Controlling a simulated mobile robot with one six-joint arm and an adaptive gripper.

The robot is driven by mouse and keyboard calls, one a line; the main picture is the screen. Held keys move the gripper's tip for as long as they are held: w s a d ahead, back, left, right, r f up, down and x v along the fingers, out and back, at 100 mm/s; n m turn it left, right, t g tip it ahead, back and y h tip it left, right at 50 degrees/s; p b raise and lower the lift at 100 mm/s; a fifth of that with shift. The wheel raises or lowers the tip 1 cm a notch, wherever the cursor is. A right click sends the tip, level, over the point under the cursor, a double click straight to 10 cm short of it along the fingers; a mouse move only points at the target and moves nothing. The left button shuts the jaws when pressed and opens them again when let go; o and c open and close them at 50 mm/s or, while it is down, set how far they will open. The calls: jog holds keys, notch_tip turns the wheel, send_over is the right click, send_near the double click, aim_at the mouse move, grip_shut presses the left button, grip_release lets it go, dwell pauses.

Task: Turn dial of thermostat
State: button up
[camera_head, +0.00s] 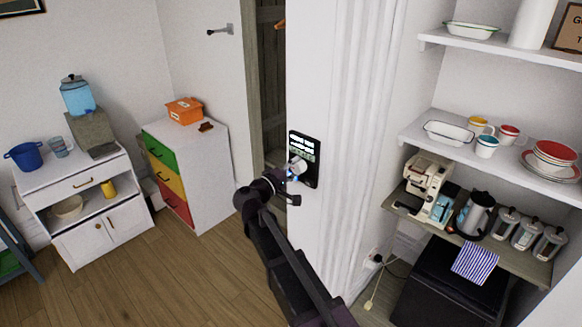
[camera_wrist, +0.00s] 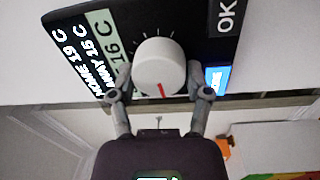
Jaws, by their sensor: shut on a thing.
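The thermostat (camera_head: 308,150) is a black panel on the white wall column in the head view. In the wrist view the thermostat panel (camera_wrist: 110,20) shows white text, a pale green strip and an "OK" label. Its white round dial (camera_wrist: 159,66) has a red mark pointing toward my gripper. My gripper (camera_wrist: 160,84) has its two fingers on either side of the dial and is shut on it. In the head view my gripper (camera_head: 293,172) reaches the lower part of the panel and hides most of the dial.
Shelves (camera_head: 500,152) with dishes and mugs stand to the right, above a coffee machine (camera_head: 428,182) and jars. A cabinet with coloured drawers (camera_head: 205,160) and a white sideboard (camera_head: 85,180) stand left. Wooden floor (camera_head: 190,270) is clear between them and my arm.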

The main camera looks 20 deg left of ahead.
dwell(0.4)
jog(key=o, duration=1.2)
jog(key=shift+w+d+f, duration=0.1)
jog(key=shift+c, duration=0.2)
jog(key=shift+s, duration=0.25)
